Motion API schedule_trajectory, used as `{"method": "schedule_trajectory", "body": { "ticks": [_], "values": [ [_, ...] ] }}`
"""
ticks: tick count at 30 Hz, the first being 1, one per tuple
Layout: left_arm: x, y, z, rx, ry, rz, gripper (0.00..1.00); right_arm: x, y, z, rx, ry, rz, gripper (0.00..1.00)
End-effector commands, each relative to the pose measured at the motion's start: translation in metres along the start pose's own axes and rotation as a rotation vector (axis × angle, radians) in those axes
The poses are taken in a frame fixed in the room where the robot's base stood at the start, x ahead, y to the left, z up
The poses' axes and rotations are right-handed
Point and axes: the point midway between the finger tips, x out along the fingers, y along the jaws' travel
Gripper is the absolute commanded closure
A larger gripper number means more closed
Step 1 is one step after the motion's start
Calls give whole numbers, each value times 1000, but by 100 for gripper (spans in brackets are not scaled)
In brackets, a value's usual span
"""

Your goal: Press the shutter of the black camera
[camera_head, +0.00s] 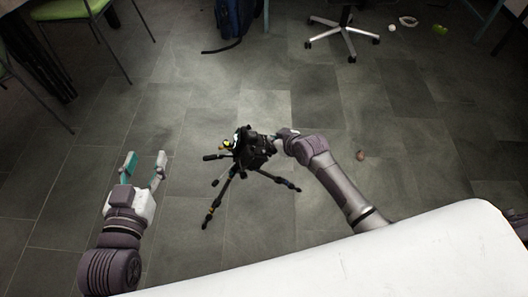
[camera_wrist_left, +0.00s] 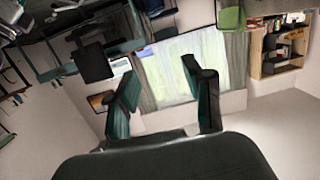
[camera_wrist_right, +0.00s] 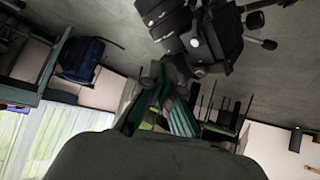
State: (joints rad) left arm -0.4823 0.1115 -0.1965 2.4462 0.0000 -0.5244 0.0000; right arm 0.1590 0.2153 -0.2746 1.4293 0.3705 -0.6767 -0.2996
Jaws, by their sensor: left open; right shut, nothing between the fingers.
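The black camera (camera_head: 262,150) sits on a tripod (camera_head: 218,200) with spread legs on the floor, near the middle of the head view. In the right wrist view the camera (camera_wrist_right: 195,30) is at the top, right beyond the fingertips. My right gripper (camera_head: 279,138) is at the camera's right side, its fingers shut and empty; it also shows in the right wrist view (camera_wrist_right: 167,80). I cannot tell whether the fingertips touch the camera, and I cannot make out the shutter button. My left gripper (camera_head: 145,162) is open and empty, left of the tripod and apart from it.
A wheeled chair base (camera_head: 345,38) and a blue backpack (camera_head: 234,18) are at the back. A green chair (camera_head: 70,10) stands at the far left. A small brown object (camera_head: 360,154) lies on the floor at right. The tiled floor around the tripod is mostly clear.

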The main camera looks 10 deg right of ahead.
Motion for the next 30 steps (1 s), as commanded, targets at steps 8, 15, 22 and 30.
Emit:
{"method": "schedule_trajectory", "body": {
  "ticks": [8, 15, 22, 30],
  "values": [
    [1, 6, -38, -4, 236, 14, 48, 13, -9, 10, 1, -1, -1, 100],
    [-5, 9, -64, -8, 385, 22, 48, 21, -15, 15, 1, 0, 0, 100],
    [-8, 10, -72, -10, 434, 24, 48, 23, -17, 16, 1, 0, -1, 100],
    [-8, 10, -72, -9, 434, 24, 48, 23, -17, 16, 1, 0, -1, 100]
  ]
}}
